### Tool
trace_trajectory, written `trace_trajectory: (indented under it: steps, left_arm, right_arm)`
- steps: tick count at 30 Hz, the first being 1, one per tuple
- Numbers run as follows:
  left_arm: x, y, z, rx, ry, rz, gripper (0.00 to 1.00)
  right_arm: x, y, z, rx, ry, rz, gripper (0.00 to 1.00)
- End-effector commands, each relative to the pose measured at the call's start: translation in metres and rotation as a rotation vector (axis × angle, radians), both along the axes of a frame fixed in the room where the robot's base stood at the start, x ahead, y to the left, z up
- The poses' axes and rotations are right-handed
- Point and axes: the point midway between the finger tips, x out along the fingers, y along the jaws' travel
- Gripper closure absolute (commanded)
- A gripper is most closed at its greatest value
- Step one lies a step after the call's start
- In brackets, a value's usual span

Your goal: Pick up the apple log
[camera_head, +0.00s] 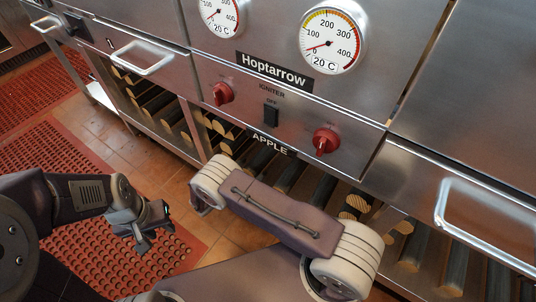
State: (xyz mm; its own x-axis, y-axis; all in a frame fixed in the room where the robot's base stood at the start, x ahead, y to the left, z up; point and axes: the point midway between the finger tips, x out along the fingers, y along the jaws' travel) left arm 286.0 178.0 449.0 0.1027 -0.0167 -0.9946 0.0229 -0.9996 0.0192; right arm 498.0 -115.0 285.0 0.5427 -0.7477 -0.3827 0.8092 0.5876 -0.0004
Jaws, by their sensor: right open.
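A label reading APPLE (270,145) is on the front edge of the grill, above a shelf of dark logs with pale cut ends. One such log (293,171) lies under the label, behind my right arm, which partly covers the shelf. Which logs belong to the label I cannot tell for sure. My left gripper (146,226) hangs over the red mat at lower left, apart from the logs, empty, its fingers seeming spread. My right arm crosses the lower middle, in front of the shelf. Its gripper is hidden behind the arm.
The steel grill has gauges, red knobs (326,140) and a Hoptarrow plate (274,70). Handles stick out at left (142,58) and right (440,212). More logs (157,103) lie on the left shelf. Tiled floor (187,190) and a red perforated mat (75,160) lie clear in front.

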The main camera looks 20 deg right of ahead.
Motion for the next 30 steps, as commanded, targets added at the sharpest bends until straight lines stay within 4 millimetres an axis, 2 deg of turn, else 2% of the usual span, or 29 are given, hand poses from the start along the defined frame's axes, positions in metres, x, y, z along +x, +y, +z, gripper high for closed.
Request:
trace_trajectory:
  steps: [4, 9, 13, 19, 20, 28, 30]
  left_arm:
    - [0.0, 0.0, -0.01, 0.0, 0.0, 0.0, 0.64]
    - [0.0, 0.0, -0.04, 0.0, 0.0, 0.0, 0.64]
    - [0.0, 0.0, -0.044, 0.0, 0.0, 0.0, 0.64]
    - [0.0, 0.0, -0.042, 0.0, 0.0, 0.0, 0.64]
    - [0.0, 0.0, -0.041, 0.0, 0.0, 0.0, 0.64]
    - [0.0, 0.0, -0.042, 0.0, 0.0, 0.0, 0.64]
    - [0.0, 0.0, -0.041, 0.0, 0.0, 0.0, 0.64]
  right_arm:
    - [0.005, -0.006, -0.006, 0.0, 0.0, -0.001, 0.18]
    - [0.026, -0.027, -0.02, 0.001, -0.001, -0.004, 0.18]
    - [0.034, -0.038, -0.021, 0.001, 0.0, -0.001, 0.18]
    - [0.035, -0.039, -0.019, 0.001, 0.001, 0.0, 0.18]
    - [0.035, -0.039, -0.019, 0.001, 0.001, 0.0, 0.21]
    - [0.035, -0.039, -0.019, 0.001, 0.001, 0.0, 0.96]
    - [0.035, -0.039, -0.018, 0.0, -0.001, 0.0, 1.0]
